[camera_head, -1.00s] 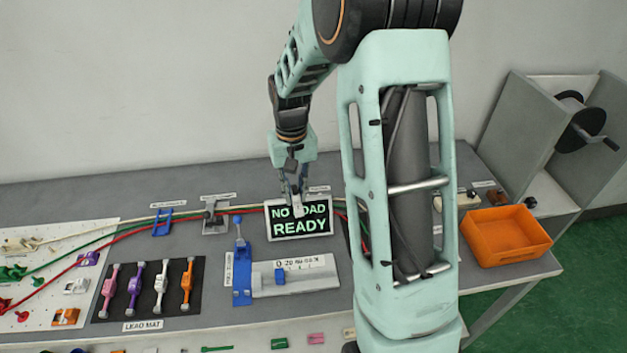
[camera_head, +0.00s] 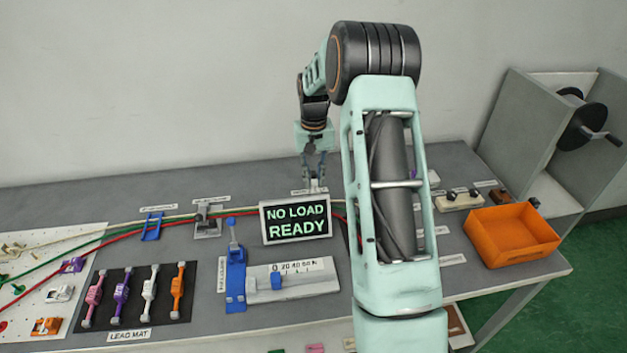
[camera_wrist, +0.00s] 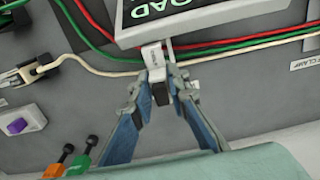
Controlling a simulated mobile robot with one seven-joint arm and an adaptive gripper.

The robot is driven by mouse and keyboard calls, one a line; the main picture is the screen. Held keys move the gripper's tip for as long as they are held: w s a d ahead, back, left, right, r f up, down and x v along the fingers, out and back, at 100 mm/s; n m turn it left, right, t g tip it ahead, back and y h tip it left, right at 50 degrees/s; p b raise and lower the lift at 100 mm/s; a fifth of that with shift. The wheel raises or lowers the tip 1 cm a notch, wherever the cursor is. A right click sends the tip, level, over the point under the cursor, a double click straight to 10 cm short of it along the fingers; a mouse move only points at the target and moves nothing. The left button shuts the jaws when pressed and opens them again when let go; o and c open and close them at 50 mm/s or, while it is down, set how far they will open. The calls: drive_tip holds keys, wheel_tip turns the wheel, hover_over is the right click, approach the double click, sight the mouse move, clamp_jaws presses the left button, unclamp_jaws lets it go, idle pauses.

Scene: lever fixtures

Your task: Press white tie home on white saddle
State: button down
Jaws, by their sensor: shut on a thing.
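My gripper (camera_head: 317,184) is low at the back of the table, just behind the display. In the wrist view my gripper (camera_wrist: 160,75) is shut on a small white piece with lettering, which I take for the white tie (camera_wrist: 153,55); a dark block shows below it. The piece is close to the display's edge and over the white cable (camera_wrist: 110,73). In the head view the display and fingers mostly hide it. A white fitting (camera_head: 58,293) sits on the pegboard at the left, between a purple and an orange one; I cannot tell whether it is the white saddle.
The display (camera_head: 296,219) reads "NO LOAD READY" and stands close in front of my gripper. Red, green and white cables run along the table. A lead mat (camera_head: 137,322), a blue lever fixture (camera_head: 236,280) and an orange bin (camera_head: 510,237) stand nearer the front.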

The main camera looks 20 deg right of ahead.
sight(314, 184)
drive_tip(key=shift+f+b, duration=0.2)
drive_tip(key=shift+b, duration=0.65)
drive_tip(key=shift+s+a+f+t+b, duration=0.1)
drive_tip(key=shift+s+f+t+b, duration=0.15)
drive_tip(key=shift+t+b, duration=0.65)
drive_tip(key=shift+w+f+g+b, duration=0.1)
drive_tip(key=shift+f+g+b, duration=0.2)
drive_tip(key=shift+f+b, duration=0.75)
drive_tip(key=shift+f, duration=0.3)
drive_tip(key=shift+f, duration=0.5)
drive_tip(key=shift+f+b, duration=0.25)
drive_tip(key=shift+b, duration=0.15)
drive_tip(key=shift+f+b, duration=0.35)
drive_tip(key=shift+f, duration=0.2)
drive_tip(key=shift+f, duration=0.15)
drive_tip(key=shift+f+b, duration=0.4)
drive_tip(key=shift+f, duration=0.05)
